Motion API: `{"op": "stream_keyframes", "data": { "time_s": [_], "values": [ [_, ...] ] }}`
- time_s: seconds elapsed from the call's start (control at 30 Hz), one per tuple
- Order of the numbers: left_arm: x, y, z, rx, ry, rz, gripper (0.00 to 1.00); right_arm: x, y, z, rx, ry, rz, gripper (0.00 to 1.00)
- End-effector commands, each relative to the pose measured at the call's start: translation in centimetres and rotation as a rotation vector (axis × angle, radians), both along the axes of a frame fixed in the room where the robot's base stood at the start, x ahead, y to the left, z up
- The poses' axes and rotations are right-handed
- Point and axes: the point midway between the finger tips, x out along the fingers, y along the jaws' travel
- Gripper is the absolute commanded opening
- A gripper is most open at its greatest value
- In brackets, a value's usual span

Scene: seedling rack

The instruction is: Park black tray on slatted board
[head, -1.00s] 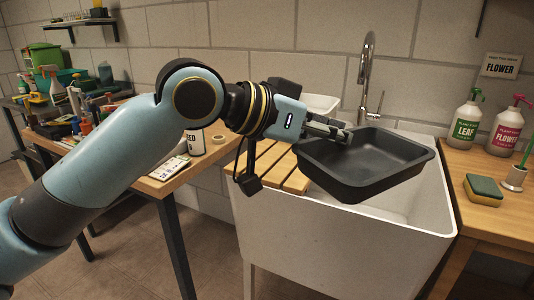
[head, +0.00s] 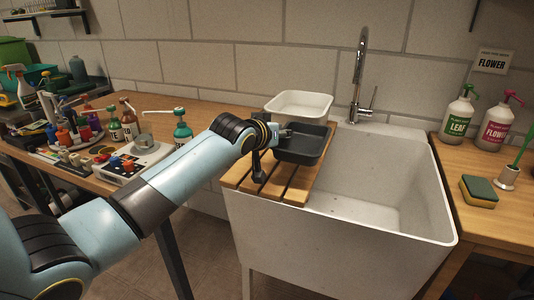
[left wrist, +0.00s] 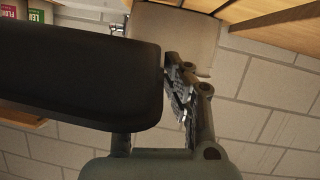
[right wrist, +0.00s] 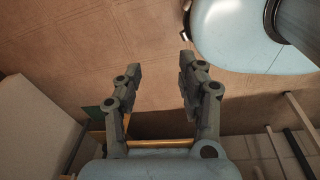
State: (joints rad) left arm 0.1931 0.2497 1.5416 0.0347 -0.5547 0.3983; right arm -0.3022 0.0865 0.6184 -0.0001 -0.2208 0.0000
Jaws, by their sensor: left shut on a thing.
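The black tray (head: 303,147) is over the far part of the slatted wooden board (head: 284,190), roughly level. I cannot tell whether it touches the slats. My left gripper (head: 284,134) is shut on the tray's left rim. In the left wrist view the tray (left wrist: 80,75) looms large and dark beside the gripper (left wrist: 178,95). My right gripper (right wrist: 162,76) shows only in the right wrist view, open and empty, with brown floor beyond its fingers.
The board spans the left end of the white sink (head: 345,215), whose basin is empty. A white tub (head: 299,104) stands just behind the black tray. A tap (head: 361,75) rises behind the sink. Bottles and a sponge (head: 479,190) stand on the right counter; several bottles crowd the left bench.

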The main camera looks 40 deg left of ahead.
Motion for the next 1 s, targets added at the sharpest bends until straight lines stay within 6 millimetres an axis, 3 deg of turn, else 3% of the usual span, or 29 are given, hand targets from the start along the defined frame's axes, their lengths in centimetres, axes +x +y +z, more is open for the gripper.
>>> {"op": "stream_keyframes", "data": {
  "time_s": [0.1, 0.23, 0.6, 0.97, 1.0],
  "values": [
    [-1.0, 2.3, -1.4, 0.002, 0.002, 0.001, 0.00, 0.1, 0.3, 0.2, 0.003, -0.002, -0.001, 0.40],
    [-1.6, 3.4, -2.2, 0.000, 0.000, -0.001, 0.00, 0.2, 0.7, 0.2, 0.007, -0.003, -0.002, 0.40],
    [-1.7, 3.6, -6.3, -0.002, 0.000, 0.000, 0.00, 0.3, 1.0, -0.1, 0.013, -0.006, -0.003, 0.40],
    [-1.6, 3.6, -6.7, -0.001, -0.002, -0.001, 0.00, 0.3, 0.4, -0.2, 0.005, -0.006, -0.001, 0.40],
    [-1.7, 3.6, -6.7, -0.001, -0.001, 0.000, 0.13, 0.3, 0.4, -0.2, 0.004, -0.006, -0.001, 0.40]
  ]
}}
